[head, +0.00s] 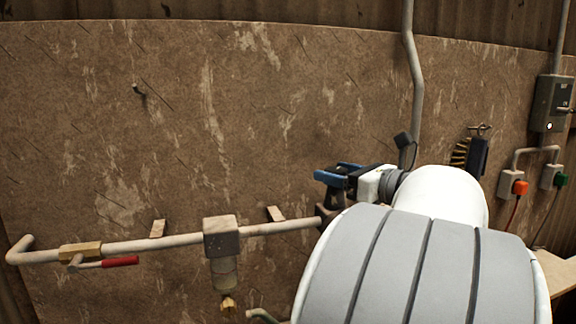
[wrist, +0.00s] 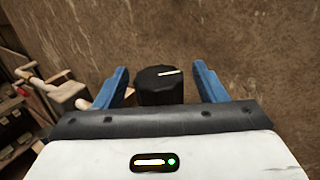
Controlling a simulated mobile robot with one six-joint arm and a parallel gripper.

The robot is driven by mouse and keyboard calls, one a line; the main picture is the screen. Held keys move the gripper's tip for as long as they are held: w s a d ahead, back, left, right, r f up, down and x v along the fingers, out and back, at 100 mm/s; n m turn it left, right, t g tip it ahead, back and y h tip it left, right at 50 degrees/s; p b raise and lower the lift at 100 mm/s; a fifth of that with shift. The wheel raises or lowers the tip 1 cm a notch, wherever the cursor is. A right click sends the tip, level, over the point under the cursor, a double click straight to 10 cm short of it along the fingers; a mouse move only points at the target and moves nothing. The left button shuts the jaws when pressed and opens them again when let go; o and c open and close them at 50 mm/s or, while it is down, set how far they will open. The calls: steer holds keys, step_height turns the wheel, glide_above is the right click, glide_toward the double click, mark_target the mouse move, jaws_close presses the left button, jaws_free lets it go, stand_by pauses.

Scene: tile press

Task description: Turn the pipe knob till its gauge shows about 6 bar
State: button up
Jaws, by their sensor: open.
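The pipe knob (wrist: 160,86) is black and round with a pale pointer line on its top, seen in the wrist view. My gripper (wrist: 161,82) is open, with one blue finger on each side of the knob and a visible gap on both sides. In the head view my gripper (head: 338,174) is at the right end of the pipe (head: 180,241), and my arm hides most of that area. The knob cannot be made out in the head view. The gauge does not show in either view.
A valve with a red lever (head: 120,262) and a grey filter block (head: 221,237) sit on the pipe to the left. A brush (head: 470,155), a switch box (head: 553,103) and sockets with orange (head: 520,187) and green plugs are on the wall at right.

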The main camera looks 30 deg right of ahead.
steer(key=shift+x, duration=1.1)
steer(key=c, duration=0.9)
steer(key=shift+a, duration=0.15)
steer(key=shift+c, duration=0.5)
steer(key=shift+f+h+b, duration=0.1)
steer(key=shift+h+b, duration=0.2)
